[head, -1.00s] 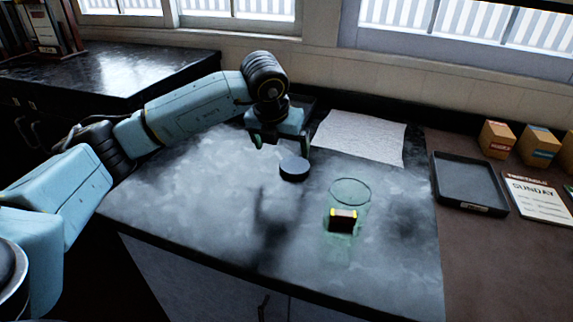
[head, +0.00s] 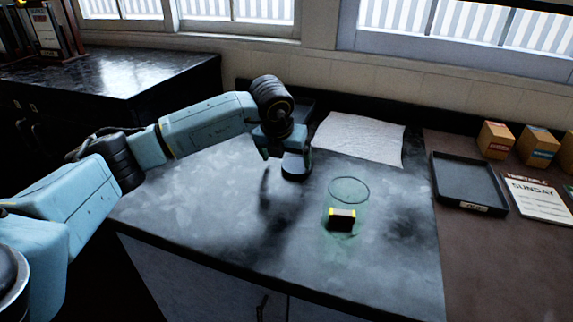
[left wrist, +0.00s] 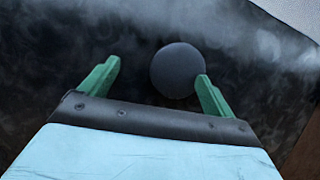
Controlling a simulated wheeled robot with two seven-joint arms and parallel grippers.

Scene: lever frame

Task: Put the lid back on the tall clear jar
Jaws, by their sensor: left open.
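The clear jar (head: 346,208) stands open on the grey worktop (head: 390,265), with a small dark box with yellow edges (head: 342,219) inside it. The dark round lid (head: 295,168) lies on the worktop behind and left of the jar. My left gripper (head: 285,155) is low at the lid, pointing down. In the left wrist view the green fingers of the gripper (left wrist: 155,88) are spread apart. The lid (left wrist: 177,70) shows there close beside the right finger, off-centre between the fingers; I cannot tell whether they touch. My right gripper is not in view.
A white sheet (head: 360,137) lies behind the jar. A black tray (head: 467,181), a "SUNDAY" card (head: 538,198) and small orange boxes (head: 496,139) are at the right. The worktop left of and in front of the jar is clear.

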